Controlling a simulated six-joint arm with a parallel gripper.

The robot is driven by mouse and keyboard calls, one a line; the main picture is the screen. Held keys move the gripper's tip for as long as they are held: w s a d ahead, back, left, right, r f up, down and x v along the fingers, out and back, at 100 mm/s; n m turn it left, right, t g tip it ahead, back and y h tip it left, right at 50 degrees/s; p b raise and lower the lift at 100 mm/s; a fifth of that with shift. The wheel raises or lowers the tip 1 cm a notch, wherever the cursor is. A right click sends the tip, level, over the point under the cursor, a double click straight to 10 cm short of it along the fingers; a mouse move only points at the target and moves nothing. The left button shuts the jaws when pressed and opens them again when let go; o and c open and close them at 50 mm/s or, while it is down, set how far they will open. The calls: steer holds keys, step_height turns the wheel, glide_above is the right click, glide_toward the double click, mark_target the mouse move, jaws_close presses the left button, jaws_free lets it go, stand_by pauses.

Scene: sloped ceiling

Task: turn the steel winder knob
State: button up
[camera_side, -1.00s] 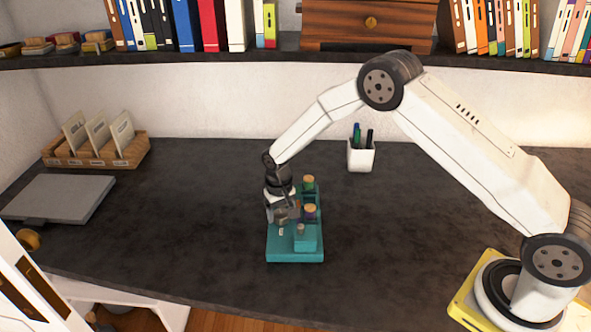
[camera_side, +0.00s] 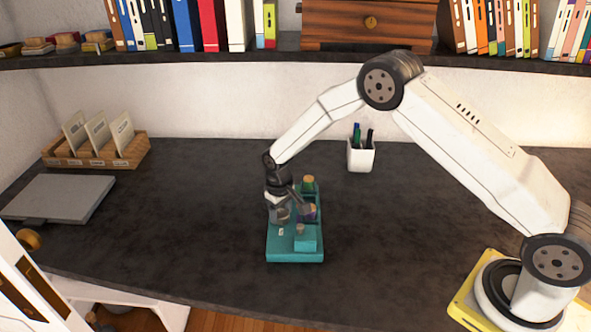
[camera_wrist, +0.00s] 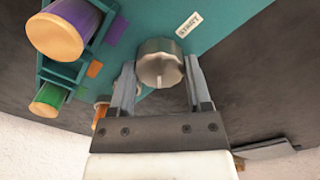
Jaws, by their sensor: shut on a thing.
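The steel winder knob (camera_wrist: 160,65) is a round grey metal knob with a pale pointer line, on the teal device (camera_side: 283,252) on the desk. My gripper (camera_wrist: 160,85) is around the knob in the wrist view, one finger on each side, shut on it. In the side view my gripper (camera_side: 281,213) is at the left part of the device and mostly hides the knob. A small white label (camera_wrist: 188,24) with dark lettering is on the teal plate beside the knob.
A purple spool (camera_wrist: 66,28) and a green spool (camera_wrist: 48,100) stand in teal holders beside the knob. A white pen cup (camera_side: 361,156) stands behind the device. A grey flat case (camera_side: 58,197) and a wooden card rack (camera_side: 95,150) are at left. The desk around is clear.

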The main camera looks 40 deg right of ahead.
mark_target(282, 214)
steer(key=n, duration=0.6)
steer(key=shift+n, duration=0.3)
stand_by(0.4)
steer(key=o, duration=1.3)
steer(key=shift+r, duration=3.9)
steer(key=shift+s+r, duration=0.1)
